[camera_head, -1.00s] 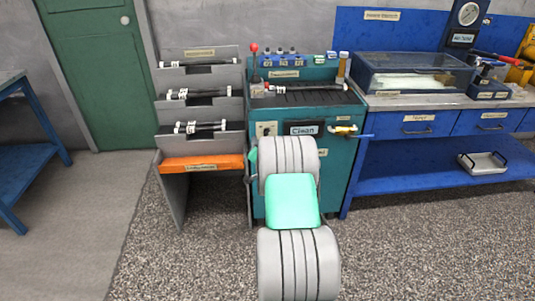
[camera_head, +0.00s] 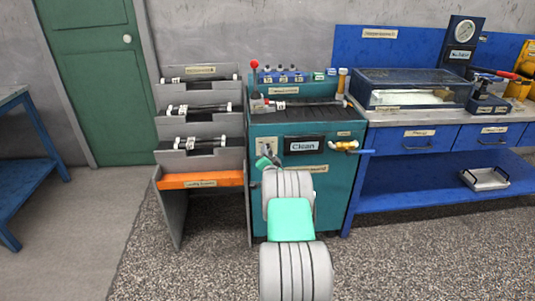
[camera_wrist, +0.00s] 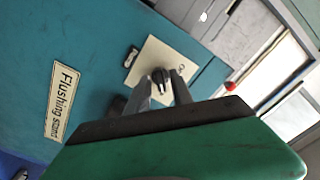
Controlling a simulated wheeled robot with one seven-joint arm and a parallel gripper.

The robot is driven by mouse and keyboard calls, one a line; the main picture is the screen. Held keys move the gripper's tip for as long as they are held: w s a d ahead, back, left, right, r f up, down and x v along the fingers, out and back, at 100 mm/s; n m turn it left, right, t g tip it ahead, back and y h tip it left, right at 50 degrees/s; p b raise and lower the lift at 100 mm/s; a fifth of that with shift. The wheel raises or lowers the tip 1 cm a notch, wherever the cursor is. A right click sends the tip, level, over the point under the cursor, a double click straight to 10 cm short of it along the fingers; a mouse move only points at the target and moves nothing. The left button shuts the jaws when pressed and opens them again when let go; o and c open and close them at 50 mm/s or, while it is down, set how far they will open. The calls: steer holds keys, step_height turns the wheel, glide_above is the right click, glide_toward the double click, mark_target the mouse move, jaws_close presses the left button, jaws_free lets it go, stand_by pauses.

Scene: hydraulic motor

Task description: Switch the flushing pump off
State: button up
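The teal flushing stand (camera_head: 330,195) stands at the middle of the head view, with a "Clean" display (camera_head: 303,145) on its front. Left of the display is a pale switch plate (camera_head: 267,145). In the wrist view the plate (camera_wrist: 150,55) carries a dark rotary knob (camera_wrist: 160,77). My gripper (camera_head: 264,160) is at the plate. In the wrist view its two fingers (camera_wrist: 162,82) are apart, one on each side of the knob. Whether they touch it cannot be told. The "Flushing stand" label (camera_wrist: 62,100) is at the left. The knob's marking is too small to read.
A grey hose rack (camera_head: 200,150) with an orange bottom shelf (camera_head: 200,180) stands close on the left. A brass valve (camera_head: 345,146) with a blue handle sticks out at the stand's right. A blue workbench (camera_head: 440,185) adjoins on the right.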

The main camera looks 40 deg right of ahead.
jaws_close()
steer(key=shift+f+b, duration=0.1)
steer(key=shift+b, duration=0.35)
steer(key=shift+d+n+b, duration=0.1)
steer(key=shift+n+b, duration=8.15)
steer(key=shift+n, duration=0.65)
